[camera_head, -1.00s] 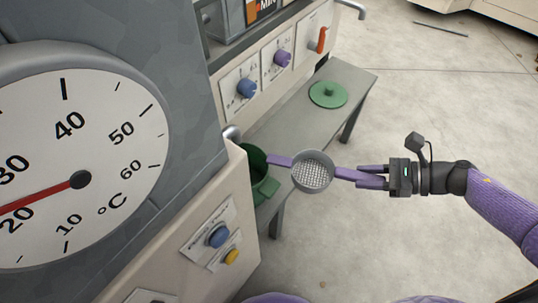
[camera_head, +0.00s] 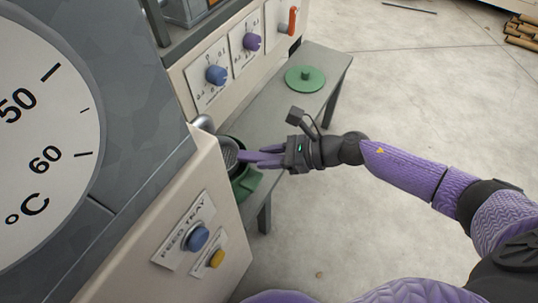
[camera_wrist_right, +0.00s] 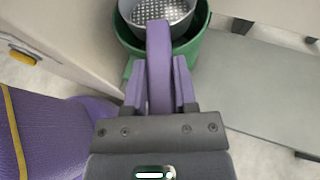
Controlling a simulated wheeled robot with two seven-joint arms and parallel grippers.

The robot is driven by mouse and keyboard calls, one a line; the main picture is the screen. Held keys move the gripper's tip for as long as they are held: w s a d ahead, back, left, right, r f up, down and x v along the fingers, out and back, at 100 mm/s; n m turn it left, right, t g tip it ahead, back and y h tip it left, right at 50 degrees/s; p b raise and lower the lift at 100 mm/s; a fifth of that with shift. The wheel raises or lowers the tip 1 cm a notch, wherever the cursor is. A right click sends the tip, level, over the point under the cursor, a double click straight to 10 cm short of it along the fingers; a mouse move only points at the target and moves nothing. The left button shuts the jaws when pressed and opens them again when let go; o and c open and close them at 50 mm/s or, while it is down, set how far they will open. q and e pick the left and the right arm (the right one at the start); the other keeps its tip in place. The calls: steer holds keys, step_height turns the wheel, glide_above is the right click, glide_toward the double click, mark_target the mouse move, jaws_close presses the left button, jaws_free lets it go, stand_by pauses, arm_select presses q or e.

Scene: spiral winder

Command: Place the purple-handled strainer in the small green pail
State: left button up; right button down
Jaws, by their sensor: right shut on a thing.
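The purple-handled strainer has a grey perforated bowl (camera_head: 229,150). My right gripper (camera_head: 264,156) is shut on its purple handle, which shows clearly in the right wrist view (camera_wrist_right: 159,62). The small green pail (camera_head: 247,184) stands on the grey bench beside the machine. In the wrist view the strainer bowl (camera_wrist_right: 160,12) lies within the outline of the pail's rim (camera_wrist_right: 188,48). I cannot tell how deep the bowl sits or whether it touches the pail. The gripper is just outside the pail, on its right in the head view. My left gripper is out of view.
A green lid (camera_head: 305,78) lies on the far part of the grey bench (camera_head: 275,118). The cream machine panel (camera_head: 190,262) with knobs borders the pail on the left. A big dial (camera_head: 40,130) fills the left side. Open floor lies to the right.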

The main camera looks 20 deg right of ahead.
steer(key=shift+f+b, duration=0.6)
steer(key=shift+f, duration=0.05)
steer(key=shift+c, duration=2)
jaws_free()
